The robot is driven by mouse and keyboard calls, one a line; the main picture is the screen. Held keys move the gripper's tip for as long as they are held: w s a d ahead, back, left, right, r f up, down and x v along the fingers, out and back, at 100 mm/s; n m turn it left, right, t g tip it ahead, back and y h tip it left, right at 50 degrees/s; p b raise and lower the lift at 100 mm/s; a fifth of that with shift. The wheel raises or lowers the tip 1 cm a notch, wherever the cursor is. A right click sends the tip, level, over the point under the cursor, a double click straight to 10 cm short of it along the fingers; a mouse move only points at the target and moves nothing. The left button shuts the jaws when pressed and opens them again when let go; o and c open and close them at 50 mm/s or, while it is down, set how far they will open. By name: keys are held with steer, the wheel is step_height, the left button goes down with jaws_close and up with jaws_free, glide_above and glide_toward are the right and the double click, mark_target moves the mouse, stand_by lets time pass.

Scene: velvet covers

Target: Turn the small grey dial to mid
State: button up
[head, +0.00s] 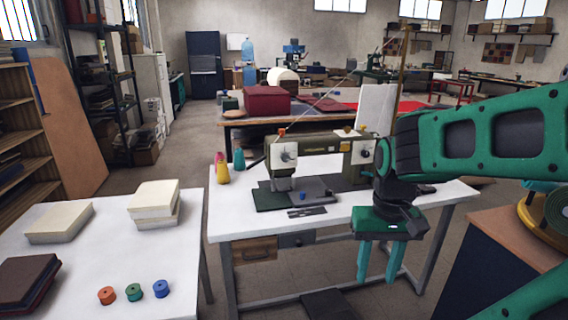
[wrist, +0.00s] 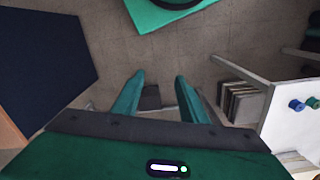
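An olive-green sewing machine (head: 320,146) stands on the white table in the head view. A white plate with a small round dial (head: 285,155) is on its left end. Another white plate with a small dark dial (head: 364,153) is at its right end, close to my arm. I cannot tell which is the small grey dial, or its setting. My gripper (head: 378,268) hangs in front of the table's right part, fingers down, apart and empty. In the wrist view its fingers (wrist: 158,82) are spread over the floor, and no dial shows there.
The white sewing table (head: 230,224) bears yellow and teal thread cones (head: 222,168) at left. A nearer white table (head: 75,262) holds cloth stacks and three spools (head: 133,291). A brown-topped cabinet (head: 510,238) stands at right. Floor shows between the tables.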

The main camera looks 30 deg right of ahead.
steer(key=n+t+h, duration=0.2)
steer(key=t+h, duration=0.3)
steer(key=t, duration=1.3)
glide_toward(286, 159)
steer(key=x, duration=0.9)
steer(key=shift+c, duration=0.7)
steer(key=c, duration=0.9)
